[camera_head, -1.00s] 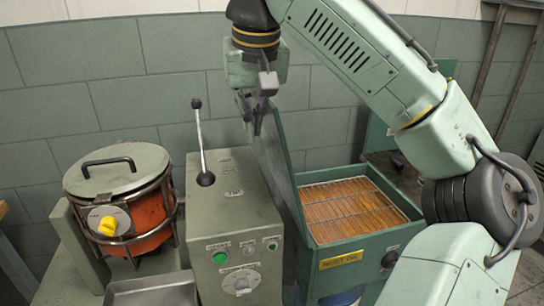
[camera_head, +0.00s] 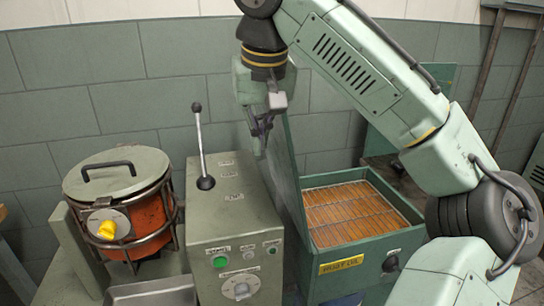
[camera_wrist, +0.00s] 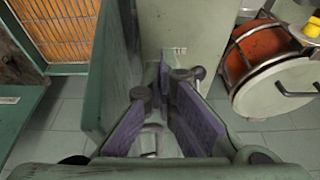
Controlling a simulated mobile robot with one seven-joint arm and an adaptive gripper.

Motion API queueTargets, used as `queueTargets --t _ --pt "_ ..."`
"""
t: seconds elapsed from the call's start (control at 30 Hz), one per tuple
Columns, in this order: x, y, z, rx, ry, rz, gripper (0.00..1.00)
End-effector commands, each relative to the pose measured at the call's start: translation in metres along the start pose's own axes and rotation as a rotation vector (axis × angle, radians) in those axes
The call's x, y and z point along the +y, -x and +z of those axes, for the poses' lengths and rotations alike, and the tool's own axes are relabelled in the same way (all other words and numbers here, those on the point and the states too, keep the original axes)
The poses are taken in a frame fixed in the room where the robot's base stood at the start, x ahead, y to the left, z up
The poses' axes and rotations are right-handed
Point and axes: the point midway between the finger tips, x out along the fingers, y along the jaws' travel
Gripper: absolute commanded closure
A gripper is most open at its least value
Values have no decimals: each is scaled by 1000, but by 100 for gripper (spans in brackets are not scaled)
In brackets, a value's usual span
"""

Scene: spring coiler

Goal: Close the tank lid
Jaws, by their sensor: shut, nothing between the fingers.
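The oil tank (camera_head: 392,246) stands right of centre in the head view, its top open over a wire grid and orange oil. Its green lid (camera_head: 296,185) stands up steeply along the tank's left side. In the wrist view the lid (camera_wrist: 110,70) is a tall green panel just left of the fingers. My gripper (camera_head: 262,140) is at the lid's upper part, on the side away from the tank opening. In the wrist view my gripper (camera_wrist: 165,75) has its purple-padded fingers shut and empty. Whether they touch the lid is unclear.
A grey-green control box (camera_head: 232,215) with a lever (camera_head: 199,140) stands close left of the lid. An orange drum (camera_head: 150,212) in a round frame is farther left, above a metal tray (camera_head: 150,294). A tiled wall is behind.

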Motion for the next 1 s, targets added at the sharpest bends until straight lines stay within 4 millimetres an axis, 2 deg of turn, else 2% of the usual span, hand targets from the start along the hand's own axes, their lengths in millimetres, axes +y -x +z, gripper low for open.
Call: queueTargets --t 0.13,0.47,1.0 --pt "12 4 -1 0 -2 0 100" --pt "15 5 -1 0 -1 0 100" --pt "65 14 -4 0 -4 0 100"
